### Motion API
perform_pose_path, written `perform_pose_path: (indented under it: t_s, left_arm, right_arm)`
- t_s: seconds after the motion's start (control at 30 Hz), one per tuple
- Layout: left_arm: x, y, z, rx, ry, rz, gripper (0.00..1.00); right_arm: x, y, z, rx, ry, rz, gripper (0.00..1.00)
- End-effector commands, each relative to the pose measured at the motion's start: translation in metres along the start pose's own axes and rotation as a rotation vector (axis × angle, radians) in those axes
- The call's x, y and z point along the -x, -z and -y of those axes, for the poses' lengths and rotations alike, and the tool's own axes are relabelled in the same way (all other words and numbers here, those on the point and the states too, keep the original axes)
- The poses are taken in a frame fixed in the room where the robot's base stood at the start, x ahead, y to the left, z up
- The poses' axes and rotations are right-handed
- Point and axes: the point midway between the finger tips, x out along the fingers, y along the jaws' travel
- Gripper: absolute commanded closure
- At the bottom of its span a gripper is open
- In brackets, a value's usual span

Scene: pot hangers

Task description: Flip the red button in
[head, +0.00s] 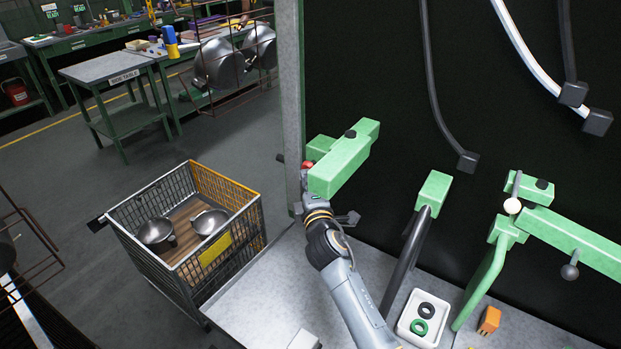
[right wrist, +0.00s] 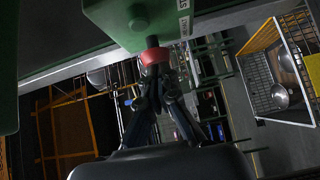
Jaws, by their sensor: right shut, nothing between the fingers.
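The red button (right wrist: 154,57) is a short red collar on a dark stem under the green box (right wrist: 125,22) in the right wrist view. In the head view a small bit of the red button (head: 307,165) shows at the left side of the green box (head: 343,165). My right gripper (right wrist: 158,82) is shut and empty, with its fingertips right at the red button; I cannot tell whether they touch it. In the head view, the green box hides most of that gripper's fingers. My left gripper is in neither view.
A wire cart (head: 190,215) with two metal pots stands left of the bench (head: 265,290). A grey post (head: 291,100) rises beside the green box. Green brackets (head: 570,235) and a white tray (head: 408,325) with rings are at right.

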Motion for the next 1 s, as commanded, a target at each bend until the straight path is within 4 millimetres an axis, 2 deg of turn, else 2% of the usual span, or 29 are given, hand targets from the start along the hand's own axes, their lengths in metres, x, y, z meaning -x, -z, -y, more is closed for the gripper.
perform_pose_path:
  t_s: [0.17,0.4,0.63,1.0]
  left_arm:
    - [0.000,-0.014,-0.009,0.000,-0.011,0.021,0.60]
    - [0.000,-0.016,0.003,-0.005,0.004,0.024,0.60]
    - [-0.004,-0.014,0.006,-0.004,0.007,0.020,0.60]
    - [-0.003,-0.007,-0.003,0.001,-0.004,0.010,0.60]
  right_arm:
    - [0.001,0.003,-0.001,-0.001,-0.001,-0.002,1.00]
    - [0.001,0.003,-0.001,-0.001,-0.001,-0.002,1.00]
    - [-0.013,-0.010,-0.001,0.002,-0.003,0.000,1.00]
    - [-0.013,-0.012,-0.001,0.000,-0.002,0.001,1.00]
